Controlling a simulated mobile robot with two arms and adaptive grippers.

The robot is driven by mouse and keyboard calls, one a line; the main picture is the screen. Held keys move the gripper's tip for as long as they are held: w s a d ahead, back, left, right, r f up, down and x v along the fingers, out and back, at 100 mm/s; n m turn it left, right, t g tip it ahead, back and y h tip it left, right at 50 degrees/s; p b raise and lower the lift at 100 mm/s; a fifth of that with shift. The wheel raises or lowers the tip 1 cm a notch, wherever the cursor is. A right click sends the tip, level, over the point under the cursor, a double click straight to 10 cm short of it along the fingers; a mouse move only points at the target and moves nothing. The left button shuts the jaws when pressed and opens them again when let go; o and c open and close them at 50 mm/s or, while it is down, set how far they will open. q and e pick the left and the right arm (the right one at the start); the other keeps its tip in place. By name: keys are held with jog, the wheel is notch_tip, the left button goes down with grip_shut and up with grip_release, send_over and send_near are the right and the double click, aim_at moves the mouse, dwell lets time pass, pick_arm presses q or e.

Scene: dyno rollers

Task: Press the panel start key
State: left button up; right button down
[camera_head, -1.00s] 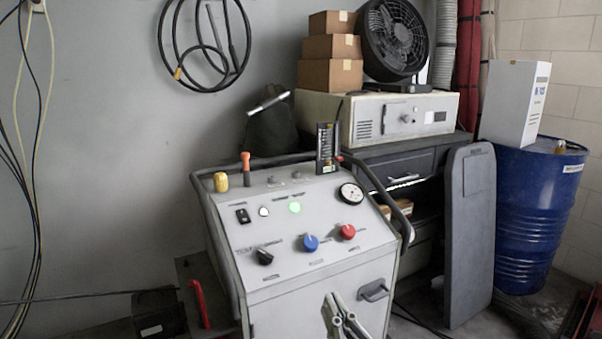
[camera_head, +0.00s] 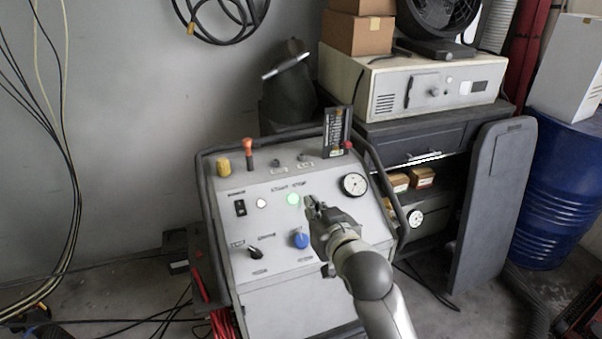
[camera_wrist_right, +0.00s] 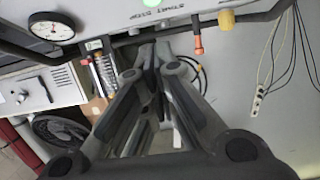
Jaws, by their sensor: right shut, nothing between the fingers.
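The grey control panel (camera_head: 270,250) stands in the middle of the head view, its sloped face towards me. A green lit round button (camera_head: 293,199) sits below a label that seems to read START STOP; a white round button (camera_head: 261,203) is to its left. The green button also shows at the top edge of the right wrist view (camera_wrist_right: 163,13). My right gripper (camera_head: 308,202) is shut and empty, its fingertips just right of the green button in the head view; I cannot tell whether they touch the panel. My left gripper is not in view.
A black rocker switch (camera_head: 240,208), a black knob (camera_head: 254,252), a blue knob (camera_head: 300,239) and a gauge (camera_head: 354,184) are on the panel face. A yellow cap (camera_head: 223,167) and an orange-topped lever (camera_head: 249,153) rise at its back. A tubular rail flanks it.

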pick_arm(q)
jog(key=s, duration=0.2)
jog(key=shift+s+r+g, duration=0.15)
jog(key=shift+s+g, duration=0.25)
pick_arm(e)
jog(key=shift+w+r, duration=0.4)
jog(key=shift+r, duration=0.05)
jog(key=p, duration=0.1)
send_over(293, 198)
jog(key=s+d, duration=0.2)
jog(key=s, duration=0.2)
notch_tip(293, 198, down, 3)
jog(key=shift+w+a+f, duration=0.25)
jog(key=shift+w+f, duration=0.1)
jog(key=shift+f, duration=0.2)
jog(key=shift+w+a+f, duration=0.25)
jog(key=shift+w+f, duration=0.05)
jog(key=shift+f, duration=0.25)
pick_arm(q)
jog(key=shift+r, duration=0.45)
pick_arm(e)
jog(key=shift+w+a+f, duration=0.1)
jog(key=shift+w+f, duration=0.2)
jog(key=shift+f, duration=0.25)
